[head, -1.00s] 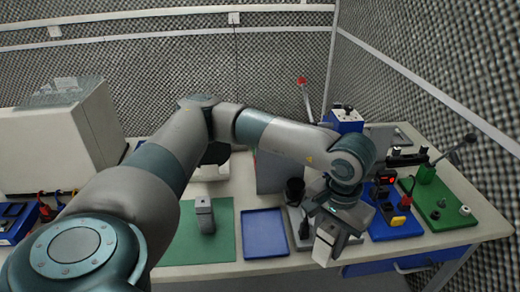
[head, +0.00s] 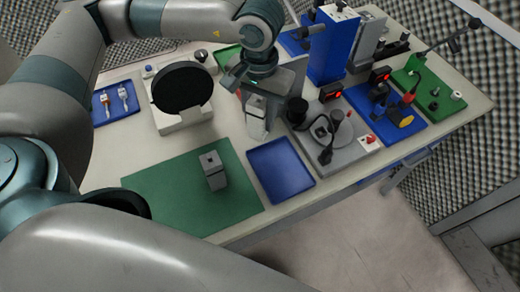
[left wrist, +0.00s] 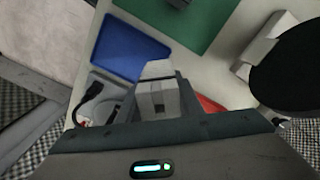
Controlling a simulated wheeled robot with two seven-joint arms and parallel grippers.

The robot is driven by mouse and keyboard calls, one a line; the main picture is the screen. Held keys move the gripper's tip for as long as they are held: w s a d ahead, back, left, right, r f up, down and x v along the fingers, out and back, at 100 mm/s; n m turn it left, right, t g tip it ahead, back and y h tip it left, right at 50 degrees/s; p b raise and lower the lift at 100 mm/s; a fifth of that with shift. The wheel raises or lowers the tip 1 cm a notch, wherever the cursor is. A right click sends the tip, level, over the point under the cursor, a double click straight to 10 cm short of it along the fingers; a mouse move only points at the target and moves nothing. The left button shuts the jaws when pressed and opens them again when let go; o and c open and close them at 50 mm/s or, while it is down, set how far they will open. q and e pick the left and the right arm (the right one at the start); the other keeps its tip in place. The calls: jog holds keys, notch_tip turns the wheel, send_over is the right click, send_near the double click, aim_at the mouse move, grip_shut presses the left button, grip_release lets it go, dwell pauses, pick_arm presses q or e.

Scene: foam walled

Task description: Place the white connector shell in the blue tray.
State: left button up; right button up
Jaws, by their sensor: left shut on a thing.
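My left gripper (head: 262,92) is shut on the white connector shell (head: 256,120), a pale block that hangs below the fingers. In the left wrist view the shell (left wrist: 158,90) shows between the fingers, partly hidden by them. The blue tray (head: 280,170) lies flat and empty on the table. In the head view the shell is just beyond the tray's back edge and appears above the table; its exact height is hard to tell. The tray also shows in the left wrist view (left wrist: 128,50), beyond the shell. My right gripper is not in view.
A green mat (head: 160,185) with a grey block (head: 214,170) on it lies left of the tray. A grey fixture (head: 335,140) with a cable stands right of it. A black disc on a white base (head: 182,88) and a blue tower (head: 328,50) stand farther back.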

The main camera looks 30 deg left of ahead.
pick_arm(q)
jog(key=shift+a, duration=0.35)
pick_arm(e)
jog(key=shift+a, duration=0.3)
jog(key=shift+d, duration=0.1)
pick_arm(q)
jog(key=shift+d, duration=0.1)
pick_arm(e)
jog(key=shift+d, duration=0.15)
pick_arm(q)
jog(key=shift+d, duration=0.15)
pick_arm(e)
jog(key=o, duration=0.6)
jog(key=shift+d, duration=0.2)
pick_arm(q)
jog(key=s+d+r+m, duration=0.1)
jog(key=d+m, duration=0.2)
jog(key=d, duration=0.8)
jog(key=s+d+r+m, duration=0.1)
jog(key=d+m, duration=0.3)
jog(key=d, duration=0.6)
jog(key=shift+s+d+m, duration=0.3)
jog(key=shift+s+d, duration=0.05)
jog(key=shift+s, duration=0.1)
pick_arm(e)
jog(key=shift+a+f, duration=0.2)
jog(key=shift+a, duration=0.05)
